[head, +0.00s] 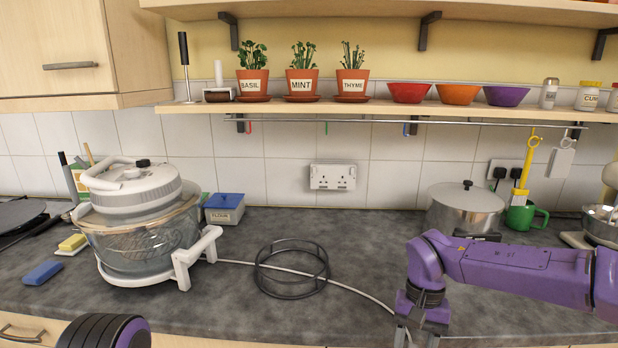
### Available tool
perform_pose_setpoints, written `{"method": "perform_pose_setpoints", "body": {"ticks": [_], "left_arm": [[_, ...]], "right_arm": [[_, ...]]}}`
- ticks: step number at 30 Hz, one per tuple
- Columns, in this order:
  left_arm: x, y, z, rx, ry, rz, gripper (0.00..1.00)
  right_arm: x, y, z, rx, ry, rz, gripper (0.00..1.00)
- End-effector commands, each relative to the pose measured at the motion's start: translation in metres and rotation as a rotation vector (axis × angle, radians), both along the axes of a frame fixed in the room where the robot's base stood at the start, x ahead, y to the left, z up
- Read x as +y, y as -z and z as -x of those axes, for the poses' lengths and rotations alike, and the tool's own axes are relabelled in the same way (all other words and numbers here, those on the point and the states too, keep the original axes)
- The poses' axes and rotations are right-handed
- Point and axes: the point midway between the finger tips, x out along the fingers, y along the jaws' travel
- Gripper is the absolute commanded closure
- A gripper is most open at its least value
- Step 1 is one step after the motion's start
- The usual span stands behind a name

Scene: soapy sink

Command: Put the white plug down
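The white plug cannot be made out. A pale cable (345,286) runs from the white base of the glass-bowled cooker (140,240), through a black wire ring (291,285), towards my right gripper (416,338). The gripper points down at the counter's front edge. Its fingers look apart but are cut off by the bottom of the picture, so whatever is between them is hidden. Part of my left arm (104,331) shows at the bottom left; its gripper is out of view.
A double wall socket (333,177) behind the counter looks empty. A steel pot (465,208) and a green mug (525,216) stand at the back right. A blue-lidded box (224,209) and a blue sponge (42,272) are on the left. The middle of the counter is mostly clear.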

Motion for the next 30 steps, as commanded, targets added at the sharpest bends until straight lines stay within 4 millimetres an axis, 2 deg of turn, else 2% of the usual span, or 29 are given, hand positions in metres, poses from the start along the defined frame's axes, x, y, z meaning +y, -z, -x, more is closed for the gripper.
{"method": "perform_pose_setpoints", "body": {"ticks": [3,6,17,20,25,30], "left_arm": [[0.0,0.0,0.0,0.0,0.0,0.0,0.04],[0.0,0.0,0.0,0.0,0.0,0.0,0.04],[0.0,0.0,0.0,0.0,0.0,0.0,0.04],[0.0,-0.001,0.0,0.0,0.0,0.0,0.04],[0.0,-0.005,0.0,0.0,0.0,0.0,0.04],[0.0,-0.004,0.0,0.0,0.0,0.0,0.04]], "right_arm": [[0.004,0.022,0.009,0.001,-0.235,0.0,0.76],[0.005,0.03,0.013,-0.001,-0.334,0.0,0.76],[0.005,0.031,0.013,-0.004,-0.353,-0.002,0.76],[0.005,0.027,0.012,-0.005,-0.352,-0.001,0.76],[0.007,-0.004,0.002,-0.006,-0.358,0.0,0.76],[0.008,-0.008,0.001,0.0,-0.363,-0.007,0.76]]}}
